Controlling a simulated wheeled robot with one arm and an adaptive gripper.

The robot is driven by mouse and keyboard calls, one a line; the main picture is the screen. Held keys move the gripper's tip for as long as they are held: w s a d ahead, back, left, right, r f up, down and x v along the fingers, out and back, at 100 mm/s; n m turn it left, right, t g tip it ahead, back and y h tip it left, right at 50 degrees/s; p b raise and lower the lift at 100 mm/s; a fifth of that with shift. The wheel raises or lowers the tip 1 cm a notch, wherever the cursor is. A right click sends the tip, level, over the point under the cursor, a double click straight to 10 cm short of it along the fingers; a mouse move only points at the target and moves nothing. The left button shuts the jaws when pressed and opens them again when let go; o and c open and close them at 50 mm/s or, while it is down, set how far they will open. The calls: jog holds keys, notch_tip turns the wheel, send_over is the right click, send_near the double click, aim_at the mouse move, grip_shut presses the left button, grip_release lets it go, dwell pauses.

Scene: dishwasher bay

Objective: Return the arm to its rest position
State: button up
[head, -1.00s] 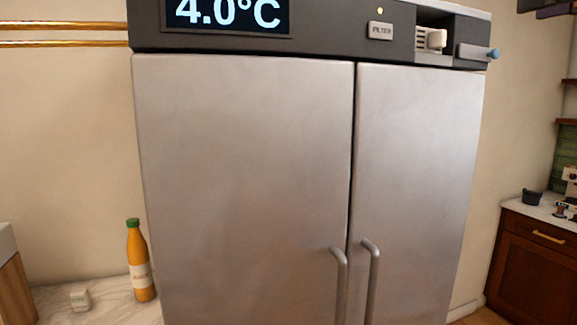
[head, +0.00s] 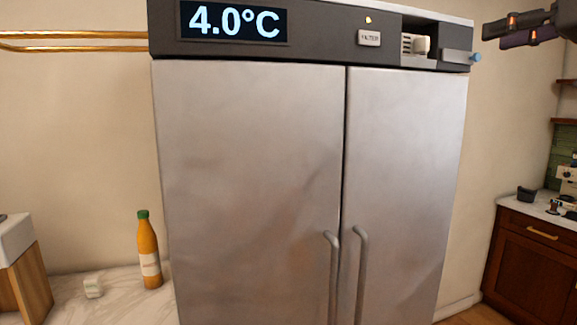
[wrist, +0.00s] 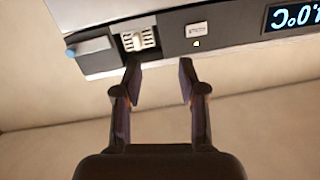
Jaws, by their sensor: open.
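My gripper (head: 496,35) shows at the top right of the head view, beside the upper right end of the steel fridge (head: 255,180) and apart from it. In the wrist view my gripper (wrist: 160,75) has its two fingers spread with nothing between them. Beyond the fingertips lies the fridge's dark top panel (wrist: 180,35), seen upside down. The rest of my arm is mostly out of the head view.
Both fridge doors are shut, with two vertical handles (head: 361,275). A filter button (head: 369,38) and a slot with a pale cartridge (head: 421,46) are on the panel. An orange bottle (head: 149,250) stands left on a marble counter (head: 120,300). A wooden cabinet (head: 535,265) stands right.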

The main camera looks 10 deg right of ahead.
jog(key=w+a+f+m+g+y, duration=0.1)
jog(key=w+a+f+g, duration=0.2)
jog(key=w+a+f, duration=0.3)
jog(key=s+a+f+g, duration=0.1)
jog(key=a+f+g, duration=0.1)
jog(key=a+f, duration=0.5)
jog(key=s+a+f+m+g, duration=0.1)
jog(key=a+f+g, duration=0.2)
jog(key=f, duration=0.7)
jog(key=a+f+g, duration=0.2)
jog(key=a+f, duration=0.3)
jog(key=f, duration=0.4)
jog(key=s+a+f+g+h, duration=0.35)
jog(key=s+f, duration=0.75)
jog(key=f, duration=0.4)
jog(key=s+d+f+g+h, duration=0.1)
jog(key=s+f+g, duration=0.1)
jog(key=s+f, duration=0.5)
jog(key=s+d+f+g+h, duration=0.1)
jog(key=s+d+f+g, duration=0.1)
jog(key=s+f, duration=0.5)
jog(key=shift+s+d+f, duration=0.15)
jog(key=shift+s+d, duration=0.15)
jog(key=shift+s, duration=0.8)
